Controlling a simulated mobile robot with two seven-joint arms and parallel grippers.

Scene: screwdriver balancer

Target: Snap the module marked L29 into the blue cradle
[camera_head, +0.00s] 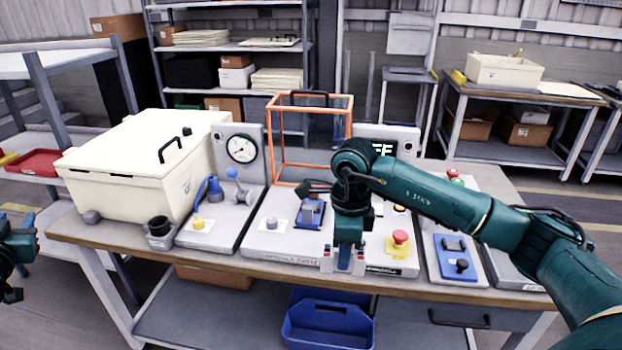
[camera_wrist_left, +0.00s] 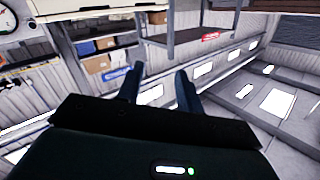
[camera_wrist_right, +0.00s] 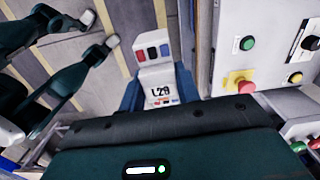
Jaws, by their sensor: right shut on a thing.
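The module marked L29 (camera_wrist_right: 158,74) is a pale block with blue and red patches, its black label facing the camera in the right wrist view. My right gripper (camera_wrist_right: 158,98) is shut on it, one blue finger on each side. In the head view, the right gripper (camera_head: 345,257) hangs at the front edge of the bench, and parts of the module show around its fingers. A blue cradle-like holder (camera_head: 309,213) sits on the grey panel behind and left of this gripper. My left gripper (camera_head: 12,292) is at the far left edge; its fingers (camera_wrist_left: 160,88) are apart and empty.
An orange frame (camera_head: 311,140) stands behind the holder. A red button on a yellow base (camera_head: 399,241) is right of the right gripper, with a blue knob panel (camera_head: 458,262) beyond. A large cream case (camera_head: 135,165) fills the bench's left. A blue bin (camera_head: 328,322) sits below.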

